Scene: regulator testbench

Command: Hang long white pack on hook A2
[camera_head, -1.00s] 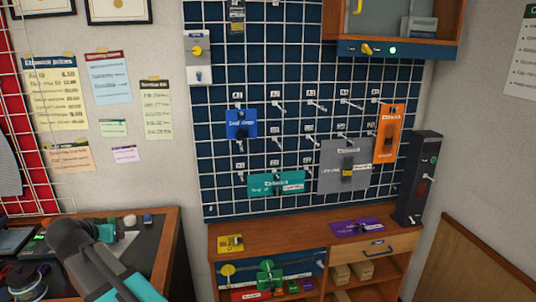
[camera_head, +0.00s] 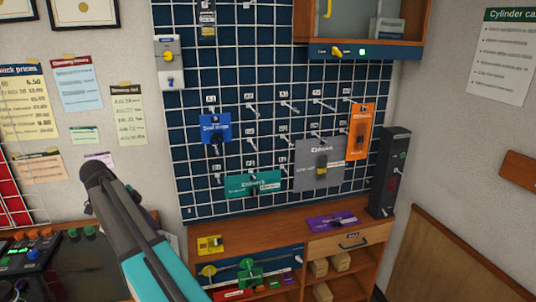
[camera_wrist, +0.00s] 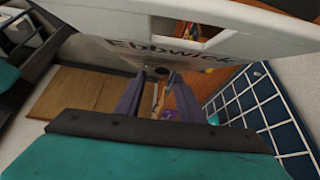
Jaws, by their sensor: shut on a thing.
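The long white pack (camera_wrist: 225,42) fills the top of the wrist view, with dark lettering that reads "Ebbwick". My gripper (camera_wrist: 156,78) is shut on it near its lower edge, below the lettering. The pack and gripper do not show in the head view. Hook A2 (camera_head: 252,110) is in the top labelled row of the blue grid board (camera_head: 180,150), under the A2 label, and looks empty.
A blue pack (camera_head: 215,128) hangs at A1, left of A2. Lower are a teal pack (camera_head: 240,187) and a grey pack (camera_head: 318,170); an orange pack (camera_head: 360,125) hangs right. A wooden shelf (camera_head: 275,228) stands below. A cabinet (camera_head: 415,20) is upper right.

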